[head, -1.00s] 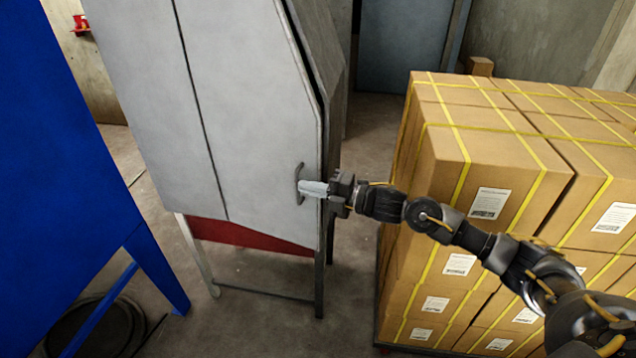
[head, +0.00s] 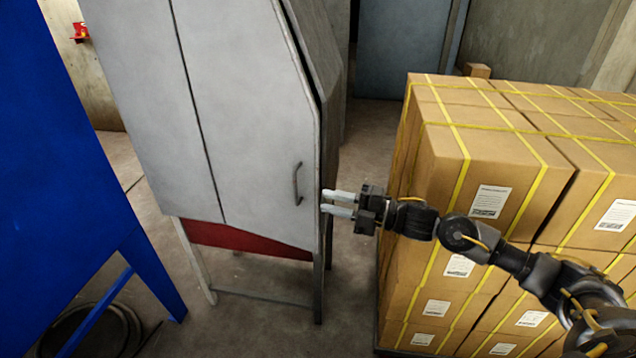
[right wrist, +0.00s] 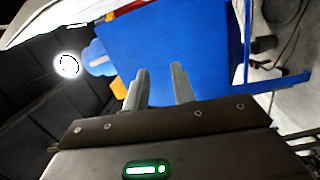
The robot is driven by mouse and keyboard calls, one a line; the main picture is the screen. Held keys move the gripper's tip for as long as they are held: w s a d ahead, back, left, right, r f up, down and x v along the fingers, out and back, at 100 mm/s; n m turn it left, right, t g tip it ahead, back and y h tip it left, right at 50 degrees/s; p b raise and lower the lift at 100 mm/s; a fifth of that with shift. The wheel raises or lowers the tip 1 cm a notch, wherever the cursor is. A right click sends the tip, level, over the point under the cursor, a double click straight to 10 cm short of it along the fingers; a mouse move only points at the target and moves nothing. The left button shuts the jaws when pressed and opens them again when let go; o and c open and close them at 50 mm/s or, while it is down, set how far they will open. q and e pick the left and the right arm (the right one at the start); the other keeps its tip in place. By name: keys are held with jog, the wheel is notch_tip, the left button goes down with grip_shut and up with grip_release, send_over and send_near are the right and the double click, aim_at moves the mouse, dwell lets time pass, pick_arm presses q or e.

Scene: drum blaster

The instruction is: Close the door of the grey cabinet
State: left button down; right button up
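The grey cabinet (head: 140,90) stands on legs left of centre in the head view. Its door (head: 240,110) is the right front panel, with a dark handle (head: 298,183) near its right edge. A dark line runs along the door's slanted upper right edge; I cannot tell if the door is fully shut. My right gripper (head: 338,203) is open and empty, just right of the door's edge and apart from the handle. Its two parted fingers (right wrist: 159,84) also show in the right wrist view, with nothing between them. My left gripper is not in view.
A stack of strapped cardboard boxes (head: 490,140) stands close behind and right of my right arm. A blue cabinet (head: 60,150) stands at the left. Bare floor (head: 255,272) shows under the grey cabinet and between it and the boxes.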

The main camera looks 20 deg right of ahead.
aim_at(295, 182)
jog(key=w+a+r+m+t+h+p, duration=0.2)
jog(key=a+r+m+t+h+p, duration=0.25)
jog(key=a+m+t, duration=0.55)
jog(key=w+d+f+m+g+h+p, duration=0.1)
jog(key=d+f+m+g+h, duration=0.15)
jog(key=m+h, duration=0.6)
jog(key=w+d+f+m+g+h+p, duration=0.15)
jog(key=f+m+h, duration=0.3)
jog(key=m, duration=0.65)
jog(key=w, duration=0.3)
jog(key=w+p, duration=0.1)
jog(key=w, duration=0.2)
jog(key=w+d+p, duration=0.1)
jog(key=w, duration=0.2)
jog(key=shift+w+r, duration=0.2)
jog(key=shift+w, duration=0.2)
jog(key=shift+d, duration=0.1)
jog(key=shift+c, duration=0.3)
grip_shut()
jog(key=shift+f, duration=0.1)
